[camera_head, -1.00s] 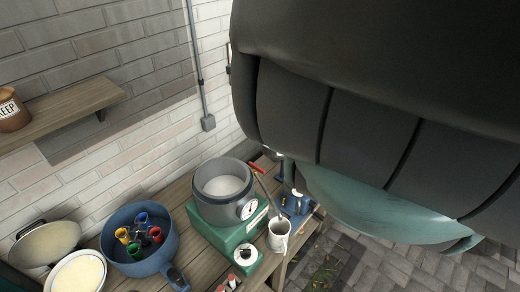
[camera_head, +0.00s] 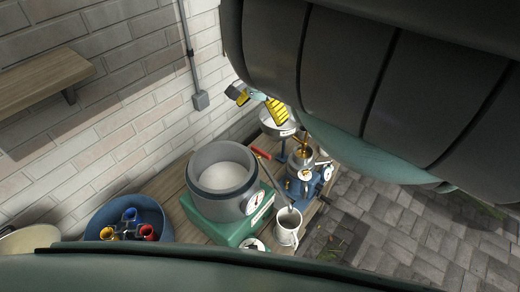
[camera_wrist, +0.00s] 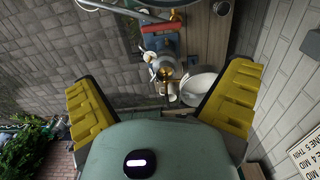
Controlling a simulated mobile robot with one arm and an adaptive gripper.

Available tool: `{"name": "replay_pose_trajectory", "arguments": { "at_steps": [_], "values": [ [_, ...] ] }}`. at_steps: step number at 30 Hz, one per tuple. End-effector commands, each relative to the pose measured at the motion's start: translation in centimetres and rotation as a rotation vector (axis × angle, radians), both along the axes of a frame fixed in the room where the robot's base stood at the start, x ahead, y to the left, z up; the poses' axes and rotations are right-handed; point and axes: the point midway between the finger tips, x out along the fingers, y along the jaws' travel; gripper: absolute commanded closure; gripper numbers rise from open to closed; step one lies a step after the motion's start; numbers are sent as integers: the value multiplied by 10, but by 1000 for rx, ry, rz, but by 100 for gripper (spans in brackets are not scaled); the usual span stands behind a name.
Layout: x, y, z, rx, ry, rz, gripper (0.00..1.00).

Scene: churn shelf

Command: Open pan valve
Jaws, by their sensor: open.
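My gripper (camera_head: 254,101) is open and empty, its yellow fingers showing past my arm above the far end of the bench. In the wrist view my gripper (camera_wrist: 163,88) has its fingers wide apart, with a small metal machine (camera_wrist: 165,70) with brass parts between and beyond them. In the head view this machine (camera_head: 303,160) stands on a blue base with a gauge. A white-topped pan (camera_head: 278,122) stands just behind it, below the fingers. It also shows as a white bowl shape (camera_wrist: 199,86) in the wrist view. I cannot make out a pan valve for certain.
A grey pot (camera_head: 222,172) with a gauge sits on a green base (camera_head: 230,228). A white mug (camera_head: 287,228) and a red-tipped rod (camera_head: 262,153) are beside it. A blue bowl (camera_head: 95,222) holds coloured cups. The brick wall (camera_head: 130,100) bounds the bench; paving lies to the right.

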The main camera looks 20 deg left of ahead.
Motion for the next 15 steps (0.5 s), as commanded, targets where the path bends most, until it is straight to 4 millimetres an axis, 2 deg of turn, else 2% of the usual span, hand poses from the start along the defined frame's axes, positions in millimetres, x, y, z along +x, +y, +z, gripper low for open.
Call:
{"name": "replay_pose_trajectory", "arguments": {
  "at_steps": [3,15],
  "values": [
    [-1,0,-19,3,3,-2,0],
    [-2,2,-67,6,4,0,0]
  ]
}}
